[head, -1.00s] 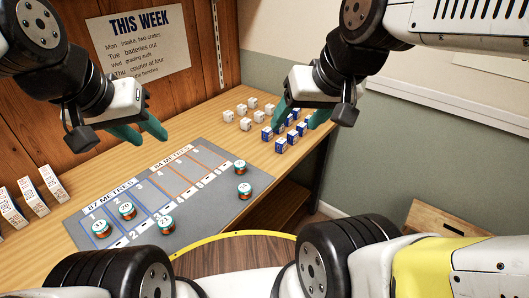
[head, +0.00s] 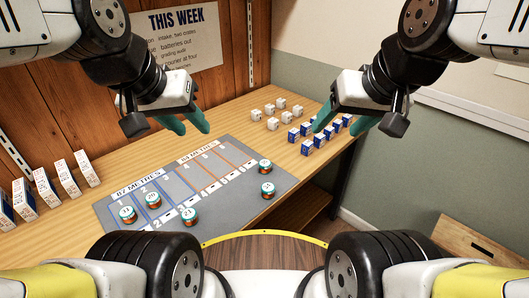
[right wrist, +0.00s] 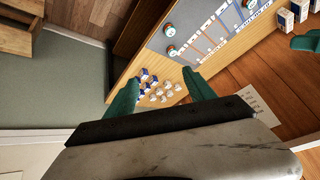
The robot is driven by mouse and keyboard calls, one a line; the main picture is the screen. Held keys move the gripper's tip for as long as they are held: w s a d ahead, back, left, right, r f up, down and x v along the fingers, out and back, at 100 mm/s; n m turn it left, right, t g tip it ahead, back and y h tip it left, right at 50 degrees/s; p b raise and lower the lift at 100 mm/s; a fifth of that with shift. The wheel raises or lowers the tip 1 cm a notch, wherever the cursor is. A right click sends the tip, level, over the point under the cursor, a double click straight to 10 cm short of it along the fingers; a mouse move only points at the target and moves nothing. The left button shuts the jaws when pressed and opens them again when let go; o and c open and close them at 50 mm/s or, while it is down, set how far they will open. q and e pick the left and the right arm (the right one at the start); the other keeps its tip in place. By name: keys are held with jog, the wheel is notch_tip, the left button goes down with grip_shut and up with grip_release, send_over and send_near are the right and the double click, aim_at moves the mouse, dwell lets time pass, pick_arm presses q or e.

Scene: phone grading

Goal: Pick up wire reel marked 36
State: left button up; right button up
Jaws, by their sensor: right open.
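Several small round wire reels with teal, white and orange bands lie on the grey mat (head: 230,205). One reel (head: 128,215), another (head: 152,200) and a third (head: 190,216) sit at the left. Two more are at the mat's right end, a far one (head: 265,166) and a near one (head: 267,190). Their numbers are too small to read surely, so I cannot tell which is 36. My left gripper (head: 190,123) is open and empty above the mat's far edge. My right gripper (head: 345,122) is open and empty above the blue boxes; its fingers show in the right wrist view (right wrist: 160,95).
White small boxes (head: 276,110) and blue-and-white boxes (head: 306,146) stand at the table's right end. Taller cartons (head: 45,186) stand at the left. The mat has numbered lanes. A wooden wall with a notice (head: 185,42) is behind. Bare table lies between mat and boxes.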

jog(key=shift+o, duration=0.5)
jog(key=shift+w, duration=0.1)
jog(key=m+g+h, duration=0.2)
jog(key=m+h, duration=0.3)
jog(key=m, duration=0.2)
send_over(265, 163)
jog(key=s+a, duration=0.2)
jog(key=s, duration=0.1)
notch_tip(265, 163, down, 29)
jog(key=x, duration=0.7)
jog(key=shift+w+d, duration=0.15)
jog(key=shift+w, duration=0.25)
jog(key=shift+g, duration=0.3)
jog(key=c, duration=1.4)
